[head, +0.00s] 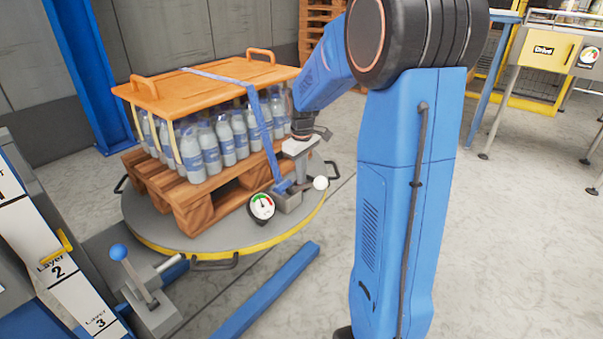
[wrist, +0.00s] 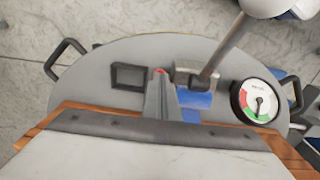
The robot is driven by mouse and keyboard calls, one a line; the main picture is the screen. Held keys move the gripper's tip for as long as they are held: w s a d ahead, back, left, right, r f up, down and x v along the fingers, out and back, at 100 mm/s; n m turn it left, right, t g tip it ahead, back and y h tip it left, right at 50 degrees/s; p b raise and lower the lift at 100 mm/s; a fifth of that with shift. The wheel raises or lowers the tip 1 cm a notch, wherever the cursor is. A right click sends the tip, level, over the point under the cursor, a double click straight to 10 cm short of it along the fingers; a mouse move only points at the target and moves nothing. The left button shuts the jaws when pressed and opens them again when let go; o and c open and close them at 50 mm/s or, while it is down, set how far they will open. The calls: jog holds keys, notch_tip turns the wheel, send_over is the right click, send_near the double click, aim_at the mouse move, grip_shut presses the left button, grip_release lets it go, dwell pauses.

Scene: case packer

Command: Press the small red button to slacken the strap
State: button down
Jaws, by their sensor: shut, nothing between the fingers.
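The small red button (wrist: 160,70) shows in the wrist view as a sliver of red right at the tips of my gripper (wrist: 161,80). The fingers cover most of it, and I cannot tell whether they touch it. My gripper is shut and empty. In the head view my gripper (head: 300,178) points down at the strap tensioner (head: 288,201), and the button is hidden. The blue strap (head: 265,140) runs over the orange top board (head: 205,85) and down to the tensioner. A lever with a white ball knob (head: 320,183) stands beside it.
A round gauge (head: 262,206) sits close to the tensioner; it also shows in the wrist view (wrist: 258,103). Bottles (head: 212,148) stand on a wooden pallet (head: 190,200) on a round turntable (head: 160,225). A blue-knobbed lever (head: 119,252) stands at lower left.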

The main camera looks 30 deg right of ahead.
jog(key=shift+f, duration=0.8)
jog(key=shift+s+f, duration=0.15)
jog(key=shift+f, duration=0.2)
jog(key=shift+r, duration=0.15)
notch_tip(320, 180, up, 15)
jog(key=shift+s+a+f, duration=0.15)
jog(key=shift+f, duration=0.05)
